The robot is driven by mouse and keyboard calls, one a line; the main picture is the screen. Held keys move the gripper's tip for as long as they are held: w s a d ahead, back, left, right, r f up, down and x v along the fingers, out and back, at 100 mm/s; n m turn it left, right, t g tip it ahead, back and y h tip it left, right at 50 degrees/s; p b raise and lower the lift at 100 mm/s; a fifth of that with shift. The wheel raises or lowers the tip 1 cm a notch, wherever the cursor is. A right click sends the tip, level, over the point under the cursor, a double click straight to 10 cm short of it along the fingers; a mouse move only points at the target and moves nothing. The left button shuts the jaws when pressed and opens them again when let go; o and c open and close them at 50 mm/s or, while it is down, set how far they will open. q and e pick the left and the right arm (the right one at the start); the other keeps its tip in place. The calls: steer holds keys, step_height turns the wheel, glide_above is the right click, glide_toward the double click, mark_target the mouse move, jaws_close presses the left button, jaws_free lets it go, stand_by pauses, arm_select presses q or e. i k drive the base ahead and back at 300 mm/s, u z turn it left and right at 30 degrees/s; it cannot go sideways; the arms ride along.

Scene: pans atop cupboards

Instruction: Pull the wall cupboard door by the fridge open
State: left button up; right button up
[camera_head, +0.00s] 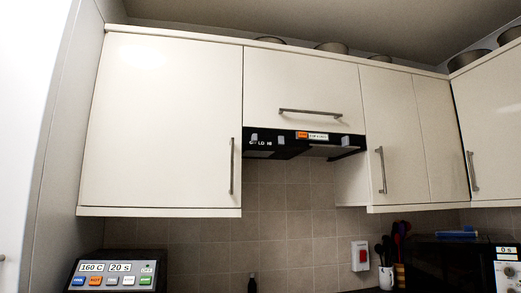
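The wall cupboard door (160,120) beside the tall white unit at the left edge, which looks like the fridge (25,130), is a large cream panel. It looks shut, flush with its cupboard. Its vertical metal handle (232,166) is near the door's lower right edge, and nothing is touching it. Neither of my grippers is in view.
A black extractor hood (290,143) is right of the door under a horizontal-handled cupboard (303,85). More cupboards (390,130) continue right. Pans (331,48) stand on top. Below are a device with a display (117,268), a red-switch wall plate (360,256) and a utensil mug (399,275).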

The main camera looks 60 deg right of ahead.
mark_target(166, 129)
steer(key=z, duration=1.05)
steer(key=i, duration=0.2)
steer(key=u, duration=0.05)
